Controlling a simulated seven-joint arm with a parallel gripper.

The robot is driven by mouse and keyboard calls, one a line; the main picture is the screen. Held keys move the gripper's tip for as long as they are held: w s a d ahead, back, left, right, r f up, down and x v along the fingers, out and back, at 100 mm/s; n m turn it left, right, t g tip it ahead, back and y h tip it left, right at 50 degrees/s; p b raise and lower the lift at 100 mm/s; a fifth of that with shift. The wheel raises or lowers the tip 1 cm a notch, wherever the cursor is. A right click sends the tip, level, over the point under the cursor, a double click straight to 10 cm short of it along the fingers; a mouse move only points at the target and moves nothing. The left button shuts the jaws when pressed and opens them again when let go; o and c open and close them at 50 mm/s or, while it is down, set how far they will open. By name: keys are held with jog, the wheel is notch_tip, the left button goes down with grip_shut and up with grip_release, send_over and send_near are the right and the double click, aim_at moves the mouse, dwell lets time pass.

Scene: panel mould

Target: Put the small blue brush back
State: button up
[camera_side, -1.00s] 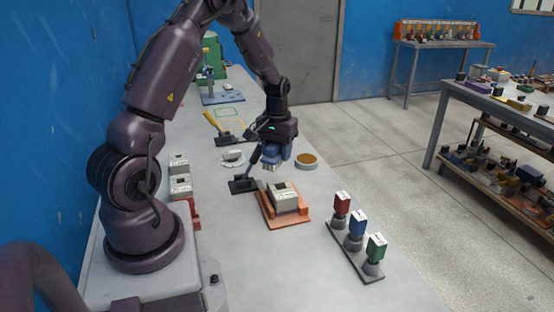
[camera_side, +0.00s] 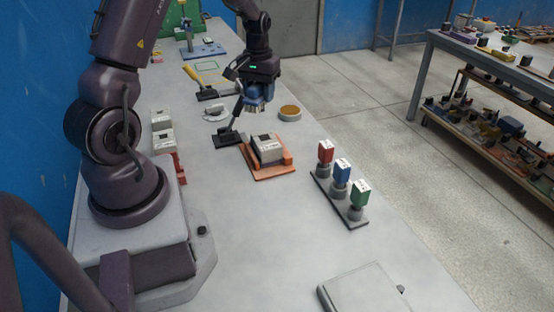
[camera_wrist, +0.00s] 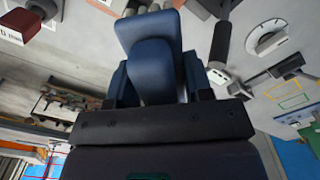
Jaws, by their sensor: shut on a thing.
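My gripper (camera_side: 254,101) is shut on a dark blue object, which I take for the small blue brush (camera_wrist: 150,50). It fills the space between the blue fingers in the wrist view. In the side view the brush is hard to tell from the fingers. It is held above the bench, apart from the things below. Just left of the gripper stands a black holder (camera_side: 227,139) with a flat base and a tilted dark post. A black tube (camera_wrist: 221,45), probably that post, shows right of the brush in the wrist view.
An orange tray (camera_side: 270,172) with a grey block stands in front of the gripper. A round brown-topped dish (camera_side: 290,112) is to the right, a white dial (camera_side: 215,113) to the left. A yellow-handled tool (camera_side: 194,76) rests behind. Red, blue and green blocks (camera_side: 341,173) stand on a rack at front right.

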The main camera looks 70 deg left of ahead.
jog(key=r, duration=0.5)
jog(key=shift+w+d, duration=0.2)
jog(key=shift+d, duration=0.2)
jog(key=w+d+m, duration=0.3)
jog(key=d+m, duration=0.3)
jog(key=d, duration=0.4)
jog(key=m, duration=2.1)
send_over(303, 261)
notch_tip(303, 261, down, 15)
jog(key=shift+f, duration=2.1)
jog(key=shift+f, duration=0.1)
